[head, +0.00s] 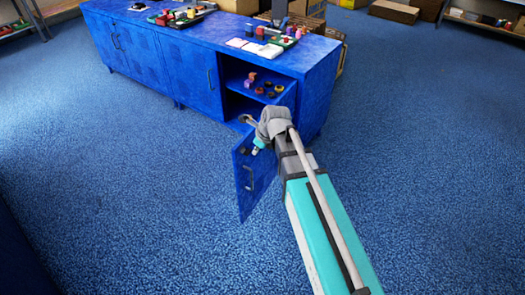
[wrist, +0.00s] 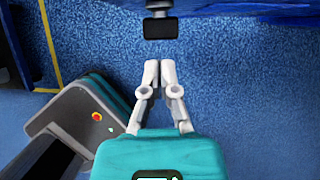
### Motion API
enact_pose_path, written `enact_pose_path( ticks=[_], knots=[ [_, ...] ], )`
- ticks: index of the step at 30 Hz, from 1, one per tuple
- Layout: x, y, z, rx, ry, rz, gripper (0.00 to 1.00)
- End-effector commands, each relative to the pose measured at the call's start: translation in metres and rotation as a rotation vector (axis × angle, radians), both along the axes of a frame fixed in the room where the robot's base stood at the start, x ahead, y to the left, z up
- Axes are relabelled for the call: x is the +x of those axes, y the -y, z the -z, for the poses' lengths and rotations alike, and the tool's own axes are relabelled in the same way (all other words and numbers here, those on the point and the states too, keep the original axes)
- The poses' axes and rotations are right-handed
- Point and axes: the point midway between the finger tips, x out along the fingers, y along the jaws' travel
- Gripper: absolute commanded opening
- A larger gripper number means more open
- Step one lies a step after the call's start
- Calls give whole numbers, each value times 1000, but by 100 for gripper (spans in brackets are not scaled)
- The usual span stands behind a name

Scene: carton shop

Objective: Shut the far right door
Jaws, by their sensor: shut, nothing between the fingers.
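The far right door (head: 263,182) of the blue cabinet (head: 190,80) stands wide open in the head view, swung out from the front over the carpet. A handle (head: 248,178) shows on its face. The compartment behind it is open to view, with small coloured items on a shelf (head: 246,89). My gripper (head: 255,151) is by the upper part of the open door; I cannot tell whether it touches. In the wrist view my gripper (wrist: 160,66) has its white fingertips together, with nothing between them. My arm hides part of the cabinet's right front.
The other cabinet doors (head: 142,58) are shut. Trays of small items (head: 284,38) and white sheets (head: 254,46) lie on the cabinet top. Cardboard boxes (head: 394,11) stand behind. Blue carpet (head: 110,180) is clear in front and to the left.

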Motion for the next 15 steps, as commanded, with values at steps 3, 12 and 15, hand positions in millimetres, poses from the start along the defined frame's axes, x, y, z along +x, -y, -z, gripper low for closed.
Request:
enact_pose_path(
  ticks=[3, 12, 15],
  knots=[
    [7, -9, 5, -1, 1, -3, 0],
    [21, -32, 4, 0, 0, -1, 0],
    [22, -35, 4, 0, 0, 0, 0]
  ],
)
